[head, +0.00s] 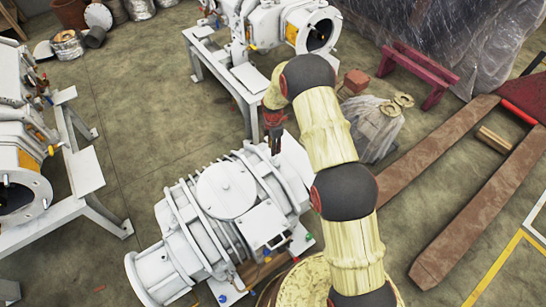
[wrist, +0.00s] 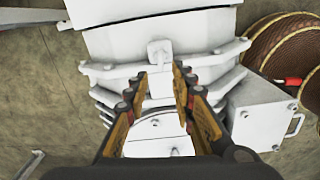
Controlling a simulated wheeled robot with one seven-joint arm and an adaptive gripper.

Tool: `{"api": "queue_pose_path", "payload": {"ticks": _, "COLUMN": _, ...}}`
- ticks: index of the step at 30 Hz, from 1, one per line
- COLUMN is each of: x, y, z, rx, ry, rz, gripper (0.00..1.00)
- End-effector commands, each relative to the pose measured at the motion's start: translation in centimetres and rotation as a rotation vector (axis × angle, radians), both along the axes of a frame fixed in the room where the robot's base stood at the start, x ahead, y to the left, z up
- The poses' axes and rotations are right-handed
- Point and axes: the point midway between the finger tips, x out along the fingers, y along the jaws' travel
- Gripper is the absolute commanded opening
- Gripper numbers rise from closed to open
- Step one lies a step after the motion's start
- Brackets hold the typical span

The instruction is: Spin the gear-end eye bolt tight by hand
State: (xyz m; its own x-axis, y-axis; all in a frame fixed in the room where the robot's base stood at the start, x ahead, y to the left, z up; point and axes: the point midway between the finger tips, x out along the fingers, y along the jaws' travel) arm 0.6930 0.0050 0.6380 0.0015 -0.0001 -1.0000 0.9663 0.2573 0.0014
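The white screw vacuum pump (head: 225,190) stands on the floor in the middle of the head view. Its pale body (wrist: 205,45) fills the middle of the wrist view. A small pale lug with a hole, which looks like the eye bolt (wrist: 158,50), stands up from the body just beyond my fingertips. My gripper (wrist: 160,80) points at it with its two dark, orange-padded fingers apart on either side. I see nothing clearly gripped. In the head view my gripper (head: 276,142) hangs over the pump's far end; the eye bolt cannot be made out there.
Other white machines on stands are at the left (head: 22,150) and at the back (head: 275,25). Brown pallet forks (head: 460,225) and a dark red bench (head: 420,70) lie to the right.

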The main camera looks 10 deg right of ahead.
Motion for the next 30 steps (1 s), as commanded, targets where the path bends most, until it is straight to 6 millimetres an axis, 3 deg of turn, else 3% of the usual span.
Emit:
{"api": "queue_pose_path", "payload": {"ticks": 13, "x": -0.1, "y": 0.0, "z": -6.5, "rx": 0.0, "ry": 0.002, "rz": -0.003, "gripper": 0.25}}
{"api": "queue_pose_path", "payload": {"ticks": 25, "x": -0.1, "y": 0.0, "z": -7.2, "rx": 0.0, "ry": 0.001, "rz": -0.003, "gripper": 0.25}}
{"api": "queue_pose_path", "payload": {"ticks": 30, "x": -0.1, "y": 0.0, "z": -7.2, "rx": 0.0, "ry": 0.001, "rz": -0.003, "gripper": 0.17}}
